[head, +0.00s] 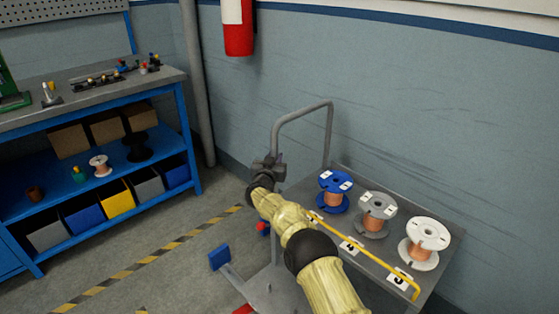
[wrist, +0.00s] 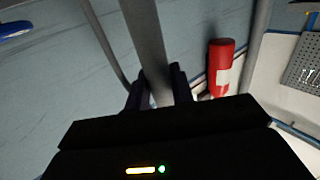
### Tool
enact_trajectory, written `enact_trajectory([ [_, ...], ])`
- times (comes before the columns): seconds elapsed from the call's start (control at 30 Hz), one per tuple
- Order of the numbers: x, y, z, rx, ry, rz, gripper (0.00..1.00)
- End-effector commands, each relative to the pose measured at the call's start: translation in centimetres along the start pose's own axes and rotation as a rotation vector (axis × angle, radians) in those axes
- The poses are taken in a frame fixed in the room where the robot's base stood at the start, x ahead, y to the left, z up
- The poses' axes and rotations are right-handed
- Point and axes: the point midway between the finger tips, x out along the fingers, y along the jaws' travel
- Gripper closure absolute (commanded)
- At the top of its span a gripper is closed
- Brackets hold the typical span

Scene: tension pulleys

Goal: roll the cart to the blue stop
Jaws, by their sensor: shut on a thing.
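The cart (head: 344,182) is grey and stands by the wall, right of centre in the head view. Its tubular handle (head: 302,111) rises at its left end. My gripper (head: 270,163) is shut on the near upright of that handle. In the wrist view the grey handle bar (wrist: 145,35) runs between the two dark fingers (wrist: 158,88). A blue block (head: 219,257), which looks like the blue stop, stands on the floor left of the cart, with a gap between them. My arm hides part of the cart's near side and underside.
The cart carries a blue spool (head: 334,192), a grey spool (head: 376,214) and a white spool (head: 425,243) behind a yellow rail (head: 385,268). A blue workbench (head: 190,135) stands left. A red extinguisher (head: 238,38) hangs on the wall. Striped tape (head: 150,258) crosses open floor.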

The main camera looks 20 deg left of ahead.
Motion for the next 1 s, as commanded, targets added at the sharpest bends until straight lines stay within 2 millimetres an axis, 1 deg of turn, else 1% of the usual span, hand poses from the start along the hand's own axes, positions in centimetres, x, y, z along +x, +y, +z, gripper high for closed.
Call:
enact_trajectory([
  [0.1,0.1,-0.7,0.1,0.001,0.001,0.001,1.00],
  [0.3,0.3,-1.3,0.1,0.002,0.000,0.003,1.00],
  [0.87,0.5,-1.4,0.1,-0.001,-0.001,0.007,1.00],
  [0.9,0.5,-1.4,0.1,-0.001,-0.001,0.007,0.73],
  [0.97,0.5,-1.4,0.1,-0.001,-0.001,0.007,0.61],
  [1.0,0.5,-1.4,0.1,-0.001,-0.001,0.007,0.57],
])
